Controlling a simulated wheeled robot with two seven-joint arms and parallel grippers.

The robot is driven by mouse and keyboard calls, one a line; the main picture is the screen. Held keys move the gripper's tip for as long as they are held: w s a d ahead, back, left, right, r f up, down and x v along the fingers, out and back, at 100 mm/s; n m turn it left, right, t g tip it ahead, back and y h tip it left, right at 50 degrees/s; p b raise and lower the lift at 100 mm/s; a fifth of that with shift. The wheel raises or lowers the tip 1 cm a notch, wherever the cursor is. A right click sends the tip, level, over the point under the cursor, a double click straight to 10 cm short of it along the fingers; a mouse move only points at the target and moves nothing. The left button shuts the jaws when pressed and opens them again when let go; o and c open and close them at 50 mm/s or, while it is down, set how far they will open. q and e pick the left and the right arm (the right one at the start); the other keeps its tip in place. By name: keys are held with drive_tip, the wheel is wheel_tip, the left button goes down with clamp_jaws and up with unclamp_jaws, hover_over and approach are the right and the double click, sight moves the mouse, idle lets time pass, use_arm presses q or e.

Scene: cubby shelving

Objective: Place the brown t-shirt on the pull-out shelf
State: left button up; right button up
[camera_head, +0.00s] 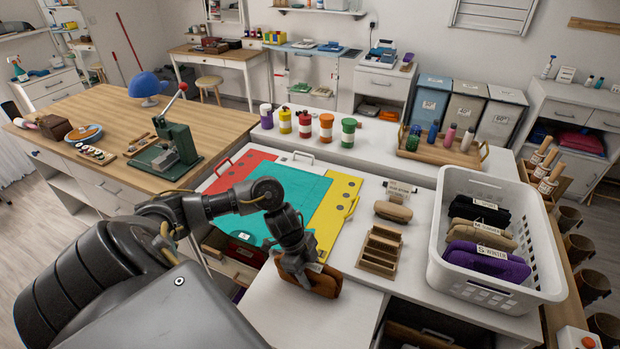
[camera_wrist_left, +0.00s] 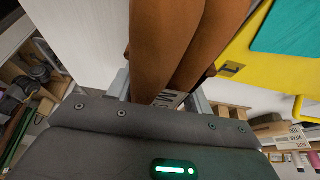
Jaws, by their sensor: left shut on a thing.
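My left gripper (camera_head: 302,268) is shut on the folded brown t-shirt (camera_head: 322,284), which hangs from it over the white pull-out shelf (camera_head: 345,318) at the front of the counter. I cannot tell whether the shirt touches the shelf. In the left wrist view the brown shirt (camera_wrist_left: 185,40) stands between the two fingers of the gripper (camera_wrist_left: 165,95), with a white tag partly showing, and a white surface lies beyond it. My right gripper is not in view.
A white basket (camera_head: 438,225) with several folded shirts stands at the right. A wooden rack (camera_head: 380,250) and a tan folded item (camera_head: 393,211) lie between. Red, teal (camera_head: 300,195) and yellow boards cover the counter behind the gripper. The shelf's front part is bare.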

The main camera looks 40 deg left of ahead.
use_arm(q)
drive_tip(key=o, duration=1)
drive_tip(key=shift+f, duration=0.1)
drive_tip(key=shift+o, duration=0.2)
drive_tip(key=shift+r, duration=0.3)
drive_tip(key=b+v, duration=0.1)
drive_tip(key=v, duration=1)
drive_tip(key=shift+s+a+r, duration=0.1)
drive_tip(key=shift+a+r, duration=0.05)
drive_tip(key=shift+r, duration=0.25)
drive_tip(key=shift+s+f, duration=0.1)
